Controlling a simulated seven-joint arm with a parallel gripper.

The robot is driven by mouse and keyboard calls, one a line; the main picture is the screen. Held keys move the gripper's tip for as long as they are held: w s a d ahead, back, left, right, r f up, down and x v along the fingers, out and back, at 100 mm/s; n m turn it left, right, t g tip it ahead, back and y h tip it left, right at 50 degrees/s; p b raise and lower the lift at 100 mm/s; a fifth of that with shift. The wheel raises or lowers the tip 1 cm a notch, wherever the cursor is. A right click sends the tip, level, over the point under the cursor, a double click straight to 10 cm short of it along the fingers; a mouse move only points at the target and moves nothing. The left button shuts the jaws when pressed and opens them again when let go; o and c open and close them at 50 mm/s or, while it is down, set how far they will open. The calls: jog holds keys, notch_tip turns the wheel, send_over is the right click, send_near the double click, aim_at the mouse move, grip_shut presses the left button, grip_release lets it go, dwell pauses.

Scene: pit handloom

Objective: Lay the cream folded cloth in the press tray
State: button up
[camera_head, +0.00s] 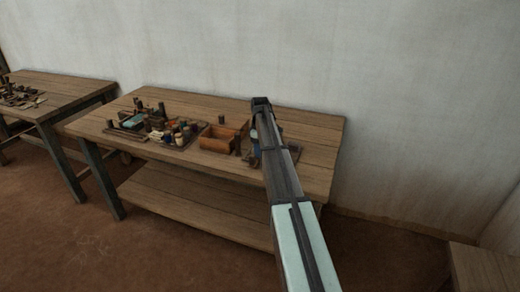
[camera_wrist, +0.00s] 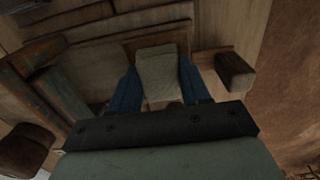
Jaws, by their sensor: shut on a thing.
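The cream folded cloth (camera_wrist: 158,75) shows in the wrist view between the two blue fingers of my gripper (camera_wrist: 158,66). The fingers are shut on its sides. A wooden tray-like frame (camera_wrist: 158,37) lies behind and around the cloth in this view; I cannot tell whether the cloth touches it. In the head view my arm reaches over the right part of the bench, and only a bit of blue finger (camera_head: 255,152) shows beside it. The cloth is hidden there, and the tray is mostly hidden.
The wooden bench (camera_head: 315,127) holds an orange-brown open box (camera_head: 216,141) left of my arm and a crowded group of small items farther left. In the wrist view a brown block (camera_wrist: 235,71) stands close right of the fingers. The bench's far right is clear.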

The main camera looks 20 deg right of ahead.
jog(key=shift+f, duration=0.15)
jog(key=o, duration=1)
notch_tip(320, 180, up, 12)
jog(key=shift+r, duration=0.2)
